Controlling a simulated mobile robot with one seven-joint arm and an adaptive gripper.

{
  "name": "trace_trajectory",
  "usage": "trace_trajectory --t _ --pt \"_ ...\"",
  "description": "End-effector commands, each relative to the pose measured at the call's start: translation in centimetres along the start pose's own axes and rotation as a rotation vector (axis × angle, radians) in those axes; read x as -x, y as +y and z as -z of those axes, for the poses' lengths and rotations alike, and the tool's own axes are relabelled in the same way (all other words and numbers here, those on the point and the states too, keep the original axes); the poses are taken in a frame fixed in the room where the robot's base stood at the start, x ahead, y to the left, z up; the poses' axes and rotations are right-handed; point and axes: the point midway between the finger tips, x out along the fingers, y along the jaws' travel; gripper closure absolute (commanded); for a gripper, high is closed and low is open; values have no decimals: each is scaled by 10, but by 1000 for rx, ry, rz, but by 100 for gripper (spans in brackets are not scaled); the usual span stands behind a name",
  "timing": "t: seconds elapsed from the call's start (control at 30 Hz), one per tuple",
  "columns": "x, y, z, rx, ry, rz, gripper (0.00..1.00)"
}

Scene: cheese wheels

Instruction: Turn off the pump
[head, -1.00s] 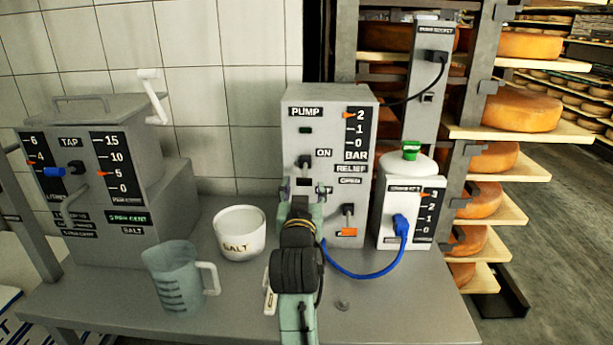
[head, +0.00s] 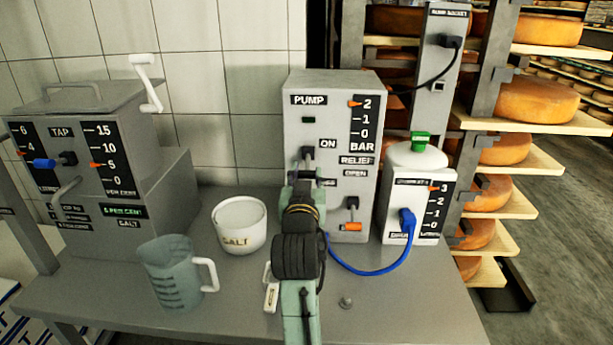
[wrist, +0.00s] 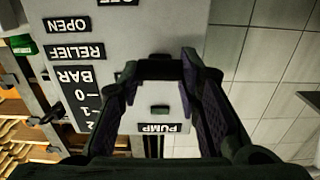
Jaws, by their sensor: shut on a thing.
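The pump (head: 332,125) is a grey box at the back middle of the table, with a PUMP label, a bar scale and an ON label. Its dark switch lever (head: 307,153) sticks out beside ON. A small dark green lamp (head: 308,120) sits under the PUMP label; it looks unlit. My gripper (head: 303,180) is at the front of the pump, just below ON. In the wrist view, where the pump is upside down, the fingers of my gripper (wrist: 160,68) close around the dark switch, its contact partly hidden.
A relief lever with an orange tip (head: 352,226) sits low on the pump. A white bottle unit (head: 418,180) with a blue hose (head: 368,272) stands to the right. A salt bowl (head: 239,241), a jug (head: 172,285) and the tap machine (head: 140,200) are to the left.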

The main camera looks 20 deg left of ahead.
Motion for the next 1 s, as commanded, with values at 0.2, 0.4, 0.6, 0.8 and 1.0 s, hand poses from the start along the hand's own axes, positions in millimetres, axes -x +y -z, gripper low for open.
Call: trace_trajectory --t 0.2,0.4,0.6,0.8,1.0 --pt "0 0 0 0 0 0 88" --pt "0 0 -1 0 3 0 97" --pt "-3 0 -11 0 66 -1 97" --pt "-4 0 -9 0 114 0 97" --pt "-4 0 -8 0 115 0 97"
